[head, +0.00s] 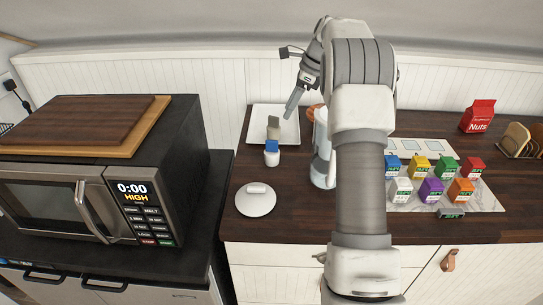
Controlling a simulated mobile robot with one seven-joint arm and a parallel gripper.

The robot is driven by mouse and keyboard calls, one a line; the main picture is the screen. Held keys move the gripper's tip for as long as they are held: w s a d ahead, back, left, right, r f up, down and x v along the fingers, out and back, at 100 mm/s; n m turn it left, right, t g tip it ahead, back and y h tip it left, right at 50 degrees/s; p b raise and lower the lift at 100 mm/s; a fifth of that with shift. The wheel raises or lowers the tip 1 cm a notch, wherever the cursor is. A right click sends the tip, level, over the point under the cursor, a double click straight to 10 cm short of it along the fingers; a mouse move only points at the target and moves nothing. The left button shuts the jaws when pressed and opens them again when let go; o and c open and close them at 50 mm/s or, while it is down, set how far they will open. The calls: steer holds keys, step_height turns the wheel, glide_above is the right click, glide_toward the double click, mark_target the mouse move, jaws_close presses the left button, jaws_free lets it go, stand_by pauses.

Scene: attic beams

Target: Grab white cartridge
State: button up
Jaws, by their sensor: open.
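The white cartridge (400,191) stands on the marbled board at the right of the counter. It is at the left end of the front row, beside the purple cartridge (431,191) and in front of the blue cartridge (392,166). My gripper (290,108) is open, with its fingers pointing down over the right part of a white square tray (259,118). It is well to the left of the white cartridge and apart from it. My arm crosses the middle of the view and hides part of the counter.
Yellow, green, red and orange cartridges share the marbled board (484,202). A blue-topped container (271,153), a round white lid (256,199) and a pale cylinder (322,155) stand left of my arm. A microwave (90,195) is at left, a red Nuts bag (478,117) at back right.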

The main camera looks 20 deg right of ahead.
glide_above(272, 141)
steer(key=s+d, duration=0.1)
steer(key=d, duration=0.1)
steer(key=f, duration=0.8)
steer(key=shift+s+a, duration=0.15)
steer(key=shift+a, duration=0.05)
steer(key=shift+w+d+x, duration=0.1)
steer(key=shift+x, duration=1.4)
steer(key=shift+w+d+x, duration=0.1)
steer(key=shift+w+x, duration=0.05)
steer(key=shift+x, duration=1.3)
jaws_close()
